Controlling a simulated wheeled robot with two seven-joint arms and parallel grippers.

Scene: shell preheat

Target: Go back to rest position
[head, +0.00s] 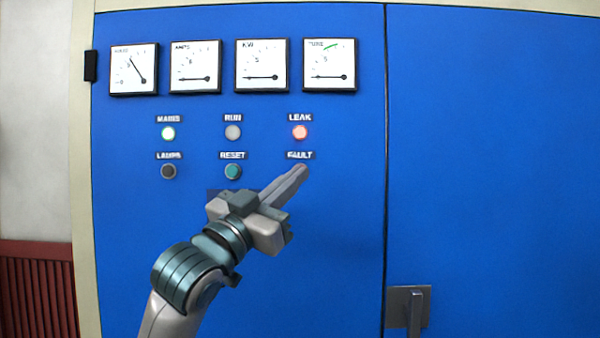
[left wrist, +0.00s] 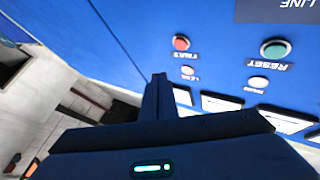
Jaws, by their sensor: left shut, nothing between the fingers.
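My left gripper (head: 299,173) is in front of the blue cabinet (head: 490,150), its arm coming in from below. Its fingers are shut with nothing between them, and their tips point up and right at the spot under the FAULT label, hiding what is there. In the left wrist view, the shut fingers (left wrist: 158,97) are at the centre. A red button (left wrist: 181,43) by the FAULT label shows clear of them, as does a green button (left wrist: 274,48) by the RESET label. My right gripper is not in view.
The RUN lamp (head: 233,132) is grey. Several gauges line the top. A door handle (head: 416,307) sticks out at the lower right. The right door's face is otherwise clear.

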